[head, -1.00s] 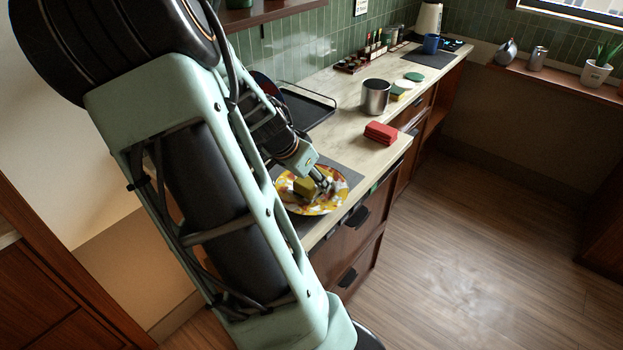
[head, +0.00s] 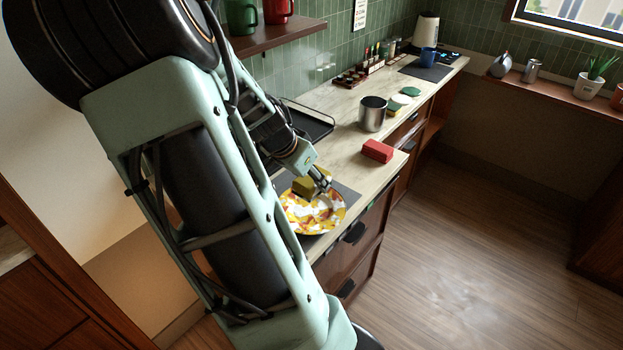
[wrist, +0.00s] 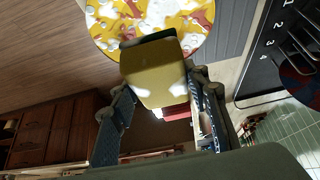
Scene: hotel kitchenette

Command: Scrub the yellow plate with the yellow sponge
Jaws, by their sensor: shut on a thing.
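The yellow plate (head: 318,218), patterned with white and orange patches, lies on a dark mat (head: 347,193) near the counter's front edge. My gripper (head: 322,181) is over the far side of the plate. It is shut on the yellow sponge (head: 303,187), which also shows between the two fingers in the wrist view (wrist: 153,75). In the wrist view the sponge overlaps the edge of the plate (wrist: 190,40). I cannot tell whether the sponge touches the plate. My arm hides part of the counter to the left.
A red block (head: 377,151) and a metal pot (head: 372,115) stand farther along the counter (head: 345,150). A shelf (head: 270,38) with mugs hangs above. The floor at right is clear.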

